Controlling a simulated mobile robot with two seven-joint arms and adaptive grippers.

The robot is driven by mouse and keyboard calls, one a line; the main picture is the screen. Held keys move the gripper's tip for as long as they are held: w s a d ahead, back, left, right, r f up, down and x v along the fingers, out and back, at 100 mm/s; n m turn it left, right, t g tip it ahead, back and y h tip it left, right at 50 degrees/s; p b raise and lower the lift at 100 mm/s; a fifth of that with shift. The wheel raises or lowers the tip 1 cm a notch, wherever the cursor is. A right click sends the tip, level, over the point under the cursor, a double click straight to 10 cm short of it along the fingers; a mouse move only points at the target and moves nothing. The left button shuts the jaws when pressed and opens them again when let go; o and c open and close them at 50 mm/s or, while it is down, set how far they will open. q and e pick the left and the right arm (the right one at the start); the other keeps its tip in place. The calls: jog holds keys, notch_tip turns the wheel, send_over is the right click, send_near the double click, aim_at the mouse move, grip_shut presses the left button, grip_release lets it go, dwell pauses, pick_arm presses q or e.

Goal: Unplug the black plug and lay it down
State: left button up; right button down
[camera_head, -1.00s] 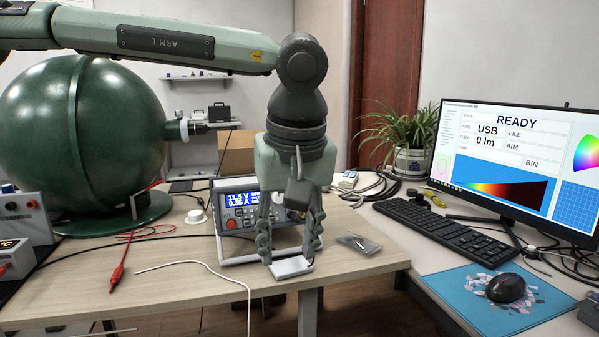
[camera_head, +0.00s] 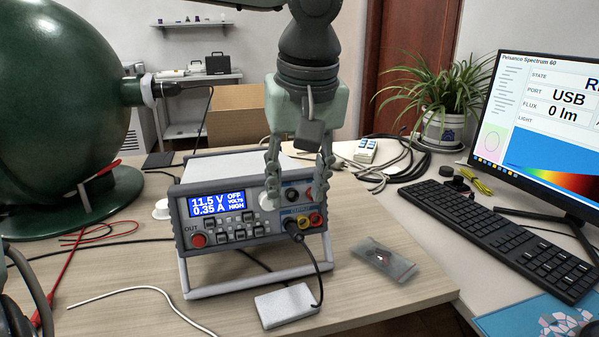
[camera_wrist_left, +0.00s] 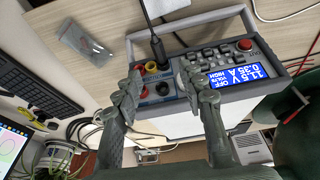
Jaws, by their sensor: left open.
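The black plug (camera_head: 293,226) sits in the front panel of the bench power supply (camera_head: 190,245), beside a yellow and a red socket. Its black cable loops down to a small white block (camera_head: 286,306) on the table. In the left wrist view the plug (camera_wrist_left: 157,46) shows upper middle, its cable running up out of the picture. My left gripper (camera_head: 298,195) is open and points down in front of the panel, just above the plug. In the wrist view its fingertips (camera_wrist_left: 162,76) are apart, with the plug beyond the gap, not gripped.
A small grey packet (camera_head: 385,260) lies right of the supply. A white wire (camera_head: 150,290) and red leads lie to the left, near a large green sphere (camera_head: 60,110). A keyboard (camera_head: 490,230) and monitor stand at the right.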

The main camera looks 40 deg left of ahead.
aim_at(294, 226)
pick_arm(q)
jog(key=x, duration=0.7)
jog(key=shift+s+f, duration=0.1)
jog(key=shift+f, duration=0.1)
jog(key=shift+c, duration=0.6)
grip_shut()
